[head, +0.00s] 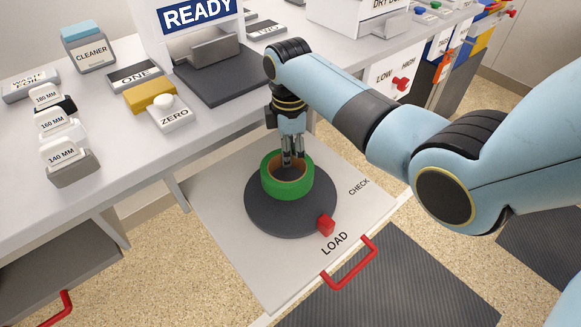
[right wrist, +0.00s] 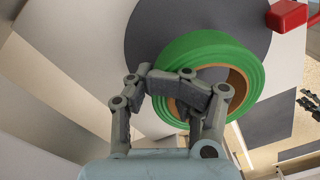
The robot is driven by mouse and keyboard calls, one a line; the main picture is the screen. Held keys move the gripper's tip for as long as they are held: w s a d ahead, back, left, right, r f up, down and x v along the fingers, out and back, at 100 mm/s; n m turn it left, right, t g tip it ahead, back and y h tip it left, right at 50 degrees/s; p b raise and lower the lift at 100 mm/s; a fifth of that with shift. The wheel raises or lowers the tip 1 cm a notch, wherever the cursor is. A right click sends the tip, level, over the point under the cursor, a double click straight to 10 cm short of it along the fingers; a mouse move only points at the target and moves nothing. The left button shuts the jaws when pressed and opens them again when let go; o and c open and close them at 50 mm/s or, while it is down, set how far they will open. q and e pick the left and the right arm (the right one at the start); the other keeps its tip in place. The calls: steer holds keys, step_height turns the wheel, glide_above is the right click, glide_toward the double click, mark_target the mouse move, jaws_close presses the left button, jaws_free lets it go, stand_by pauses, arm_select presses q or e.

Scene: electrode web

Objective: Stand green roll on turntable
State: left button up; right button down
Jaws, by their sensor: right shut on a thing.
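The green roll (head: 287,188) is a thick ring with a tan inner core. It is upright on its end over the dark round turntable (head: 290,225), its hole facing up. It appears to rest on the disc, though its underside is hidden. My right gripper (head: 291,163) reaches down from above and is shut on the roll's far wall in the head view. In the right wrist view, the fingers (right wrist: 195,98) overlap the edge of the roll (right wrist: 215,42), with the turntable (right wrist: 145,40) behind. My left gripper is not in view.
The turntable sits on a pulled-out tray (head: 228,190) marked LOAD and CHECK, with a red block (head: 326,225) at its rim and a red handle (head: 350,265). Labelled blocks, a ZERO button (head: 170,112) and a READY sign (head: 197,12) stand on the bench.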

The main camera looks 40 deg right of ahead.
mark_target(291, 174)
step_height(291, 174, down, 4)
steer(key=shift+b, duration=0.5)
steer(key=c, duration=0.8)
jaws_free()
step_height(291, 174, up, 12)
steer(key=p, duration=0.2)
steer(key=shift+w+r+p, duration=0.1)
steer(key=shift+w+p, duration=0.05)
steer(key=shift+p, duration=0.2)
